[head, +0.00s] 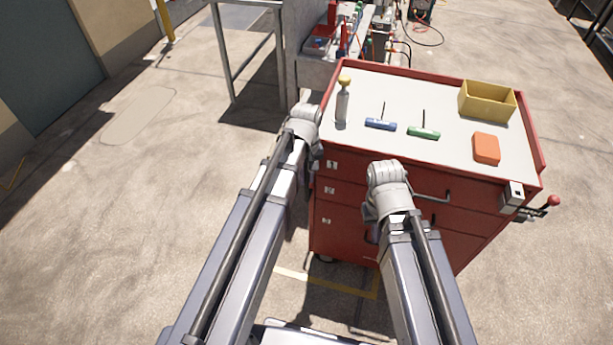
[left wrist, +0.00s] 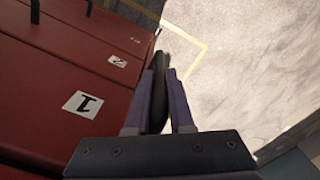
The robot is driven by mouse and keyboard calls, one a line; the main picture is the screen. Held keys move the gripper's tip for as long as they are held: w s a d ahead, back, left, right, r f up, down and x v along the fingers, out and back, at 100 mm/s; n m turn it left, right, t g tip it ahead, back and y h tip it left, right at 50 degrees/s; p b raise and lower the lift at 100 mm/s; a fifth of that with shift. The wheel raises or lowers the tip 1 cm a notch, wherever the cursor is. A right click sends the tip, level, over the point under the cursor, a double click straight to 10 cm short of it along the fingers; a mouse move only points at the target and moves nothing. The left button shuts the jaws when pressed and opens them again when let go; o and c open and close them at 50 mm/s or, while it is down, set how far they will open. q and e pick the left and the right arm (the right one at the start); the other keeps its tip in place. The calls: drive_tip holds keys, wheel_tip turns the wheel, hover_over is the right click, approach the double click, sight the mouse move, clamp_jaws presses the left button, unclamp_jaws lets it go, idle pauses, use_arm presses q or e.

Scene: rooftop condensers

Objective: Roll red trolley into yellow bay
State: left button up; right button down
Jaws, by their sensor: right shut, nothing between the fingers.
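The red trolley (head: 345,215) stands upright at right, its numbered drawer front facing me; that front fills the left of the left wrist view (left wrist: 60,50). Yellow floor lines (head: 322,284) meet in a corner near its front base; they also show in the left wrist view (left wrist: 203,48). The trolley hides the rest of the yellow bay.
On the trolley top are a spray bottle (head: 342,102), blue (head: 380,124) and green (head: 424,132) T-handled tools, an orange block (head: 486,148) and a yellow bin (head: 487,103). A metal frame (head: 280,55) and cluttered bench stand behind. Open concrete lies at left.

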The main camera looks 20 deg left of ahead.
use_arm(q)
clamp_jaws()
idle(0.9)
